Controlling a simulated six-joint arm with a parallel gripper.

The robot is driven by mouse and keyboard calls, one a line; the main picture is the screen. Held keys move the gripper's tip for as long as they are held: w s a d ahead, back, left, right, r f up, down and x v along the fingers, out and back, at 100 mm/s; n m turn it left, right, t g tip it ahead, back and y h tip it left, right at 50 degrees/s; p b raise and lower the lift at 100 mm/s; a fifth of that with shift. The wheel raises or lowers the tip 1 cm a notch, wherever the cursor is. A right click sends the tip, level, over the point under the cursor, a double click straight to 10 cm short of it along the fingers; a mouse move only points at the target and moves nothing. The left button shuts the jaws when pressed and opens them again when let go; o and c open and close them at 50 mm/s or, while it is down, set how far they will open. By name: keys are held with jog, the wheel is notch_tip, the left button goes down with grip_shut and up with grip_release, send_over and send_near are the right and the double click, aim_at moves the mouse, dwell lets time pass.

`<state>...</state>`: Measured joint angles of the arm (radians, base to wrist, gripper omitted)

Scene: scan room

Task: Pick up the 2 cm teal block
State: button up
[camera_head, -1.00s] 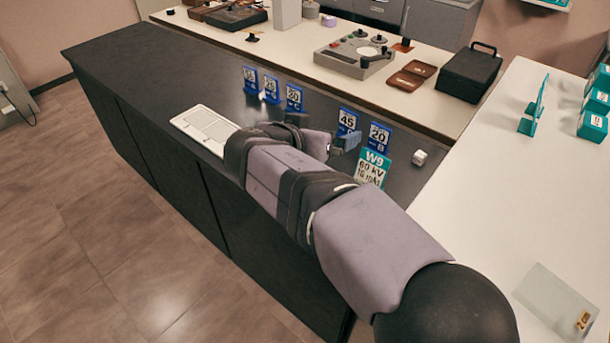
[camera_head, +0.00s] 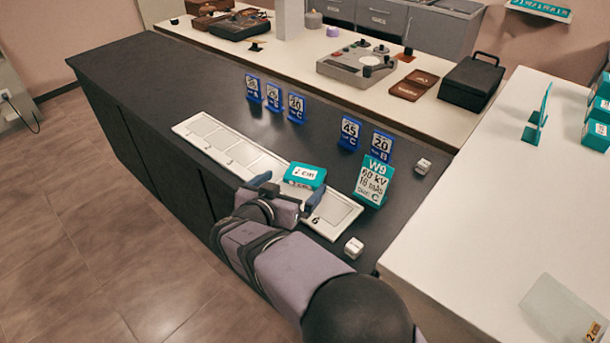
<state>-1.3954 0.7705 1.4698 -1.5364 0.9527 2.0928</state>
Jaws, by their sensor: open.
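The teal block (camera_head: 305,175), with a white "2 cm" label on top, sits at the long white numbered tray on the dark counter. My gripper (camera_head: 289,190) is open right beside its near side, with one finger to the left and the other at its lower right. Whether the fingers touch the block, or whether it stands between them, I cannot tell. My gripper and wrist hide part of the tray (camera_head: 237,150) and the block's near side.
A teal-and-white W9 sign (camera_head: 375,181) stands right of the block. Blue number signs (camera_head: 349,132) stand behind the tray. Small white cubes lie at the tray's right end (camera_head: 354,247) and near the W9 sign (camera_head: 423,166). The counter's left part is clear.

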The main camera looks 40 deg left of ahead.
aim_at(304, 174)
jog(key=shift+p+x, duration=1.4)
jog(key=shift+x, duration=2.2)
jog(key=shift+s, duration=0.1)
jog(key=c, duration=1.2)
